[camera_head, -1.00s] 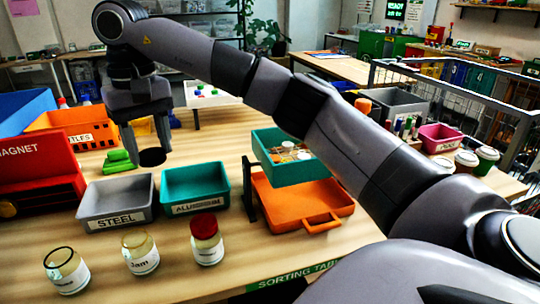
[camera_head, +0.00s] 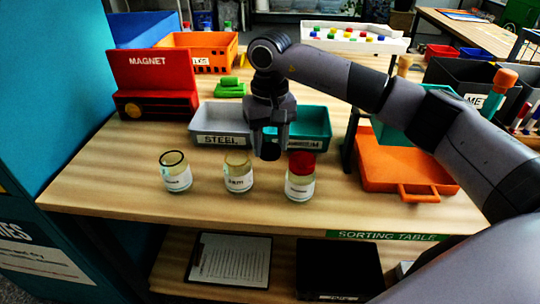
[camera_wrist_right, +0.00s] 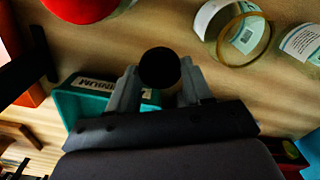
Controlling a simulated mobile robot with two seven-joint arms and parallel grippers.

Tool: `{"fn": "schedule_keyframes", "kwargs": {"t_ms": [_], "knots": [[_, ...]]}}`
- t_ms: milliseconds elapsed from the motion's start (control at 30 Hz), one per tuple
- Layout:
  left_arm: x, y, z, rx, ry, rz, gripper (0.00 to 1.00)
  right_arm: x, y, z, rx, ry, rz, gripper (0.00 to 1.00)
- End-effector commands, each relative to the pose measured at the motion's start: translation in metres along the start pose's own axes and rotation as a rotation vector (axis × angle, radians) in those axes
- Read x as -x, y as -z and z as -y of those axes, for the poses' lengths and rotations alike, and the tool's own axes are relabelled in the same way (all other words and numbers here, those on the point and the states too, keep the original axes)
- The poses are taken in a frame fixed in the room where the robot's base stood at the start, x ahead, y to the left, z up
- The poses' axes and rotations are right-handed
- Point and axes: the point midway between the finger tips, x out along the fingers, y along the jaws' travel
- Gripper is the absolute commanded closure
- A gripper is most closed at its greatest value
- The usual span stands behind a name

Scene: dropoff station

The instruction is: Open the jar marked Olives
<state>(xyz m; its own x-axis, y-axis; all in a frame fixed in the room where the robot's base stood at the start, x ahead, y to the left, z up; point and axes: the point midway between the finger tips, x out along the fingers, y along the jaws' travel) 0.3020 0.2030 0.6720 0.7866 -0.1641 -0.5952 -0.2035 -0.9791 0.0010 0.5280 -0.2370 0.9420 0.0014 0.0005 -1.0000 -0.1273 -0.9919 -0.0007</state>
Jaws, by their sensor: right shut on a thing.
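Three glass jars stand in a row near the table's front edge. The left jar (camera_head: 176,172) has a dark rim, and its label is too small to read. The middle jar (camera_head: 238,172), labelled Jam, has a gold rim; it also shows in the right wrist view (camera_wrist_right: 240,36). The right jar (camera_head: 300,185) has a red lid (camera_head: 301,163), and its label is unreadable. My right gripper (camera_head: 269,149) points down in front of the bins, behind the middle and right jars. It is shut on a round black lid (camera_wrist_right: 160,68). My left gripper is out of view.
Behind the jars are a grey STEEL bin (camera_head: 221,140) and a teal ALUMINIUM bin (camera_head: 318,141). A red MAGNET box (camera_head: 152,75) stands left. An orange tray (camera_head: 390,172) lies right. Bare table surrounds the left jar.

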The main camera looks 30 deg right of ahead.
Motion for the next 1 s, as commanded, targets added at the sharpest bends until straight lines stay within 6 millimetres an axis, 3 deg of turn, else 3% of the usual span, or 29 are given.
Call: {"fn": "schedule_keyframes", "kwargs": {"t_ms": [333,733,767,800,833,1000], "knots": [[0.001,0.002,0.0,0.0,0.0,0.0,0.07,-0.042,-0.001,-0.001,0.0,-0.002,0.004,0.87],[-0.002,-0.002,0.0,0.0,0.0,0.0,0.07,-0.049,0.0,0.0,0.0,-0.001,0.001,0.87],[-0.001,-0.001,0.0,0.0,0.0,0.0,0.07,-0.048,0.0,0.0,0.0,-0.001,0.001,0.44],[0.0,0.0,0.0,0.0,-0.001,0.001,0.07,-0.047,0.0,0.0,0.0,-0.001,0.001,0.31],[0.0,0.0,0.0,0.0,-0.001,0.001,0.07,-0.047,0.0,0.0,0.0,-0.001,0.001,0.25],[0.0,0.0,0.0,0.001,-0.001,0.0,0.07,-0.047,0.0,0.0,0.0,-0.001,0.001,0.25]]}}
